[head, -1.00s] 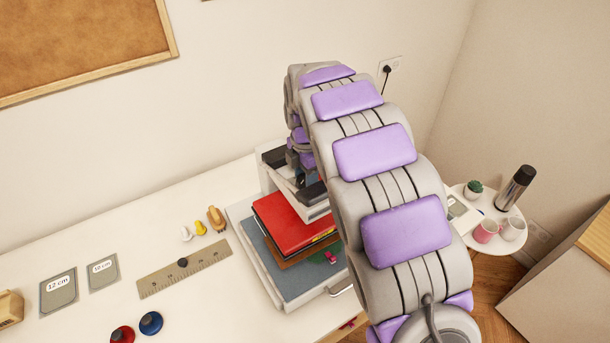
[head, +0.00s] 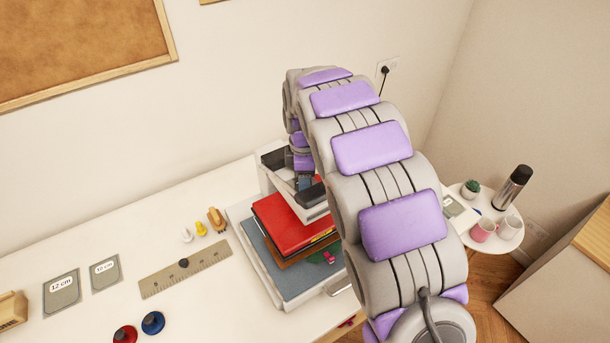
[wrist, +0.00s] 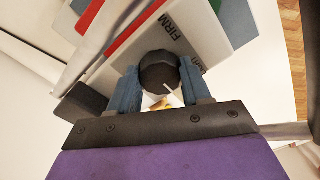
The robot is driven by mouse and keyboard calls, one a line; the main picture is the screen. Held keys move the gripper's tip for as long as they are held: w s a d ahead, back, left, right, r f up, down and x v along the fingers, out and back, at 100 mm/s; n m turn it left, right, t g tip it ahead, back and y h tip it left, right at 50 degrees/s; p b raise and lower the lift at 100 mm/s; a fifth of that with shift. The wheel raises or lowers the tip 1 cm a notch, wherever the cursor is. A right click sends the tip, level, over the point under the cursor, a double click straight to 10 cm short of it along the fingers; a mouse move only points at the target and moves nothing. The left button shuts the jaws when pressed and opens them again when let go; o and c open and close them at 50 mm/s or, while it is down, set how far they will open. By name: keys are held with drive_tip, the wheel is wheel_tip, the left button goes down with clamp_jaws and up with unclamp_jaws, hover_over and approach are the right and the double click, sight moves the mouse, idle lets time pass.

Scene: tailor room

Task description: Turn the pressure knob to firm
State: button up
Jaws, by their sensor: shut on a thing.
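In the head view my arm hides the knob, and only part of the white machine (head: 268,178) shows.
A round side table with cups (head: 483,230) and a flask stands at right.

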drive_tip(key=m+p, duration=0.1)
drive_tip(key=m, duration=0.4)
drive_tip(key=shift+a+m, duration=0.1)
drive_tip(key=shift+m, duration=0.2)
drive_tip(key=m+p, duration=0.1)
drive_tip(key=m, duration=0.4)
drive_tip(key=shift+r, duration=0.15)
drive_tip(key=m+p, duration=0.1)
drive_tip(key=m, duration=0.4)
drive_tip(key=shift+w+m+p, duration=0.1)
drive_tip(key=shift+m+p, duration=0.2)
drive_tip(key=shift+m, duration=0.1)
drive_tip(key=m+p, duration=0.1)
drive_tip(key=m, duration=0.4)
drive_tip(key=shift+m, duration=0.3)
drive_tip(key=m+p, duration=0.1)
drive_tip(key=m, duration=0.4)
drive_tip(key=shift+a, duration=0.1)
drive_tip(key=m+p, duration=0.1)
drive_tip(key=m, duration=0.3)
drive_tip(key=shift+m, duration=0.4)
drive_tip(key=m+p, duration=0.1)
drive_tip(key=m, duration=0.4)
drive_tip(key=shift+p, duration=0.3)
drive_tip(key=m, duration=0.5)
drive_tip(key=shift+p, duration=0.4)
drive_tip(key=shift+f, duration=0.2)
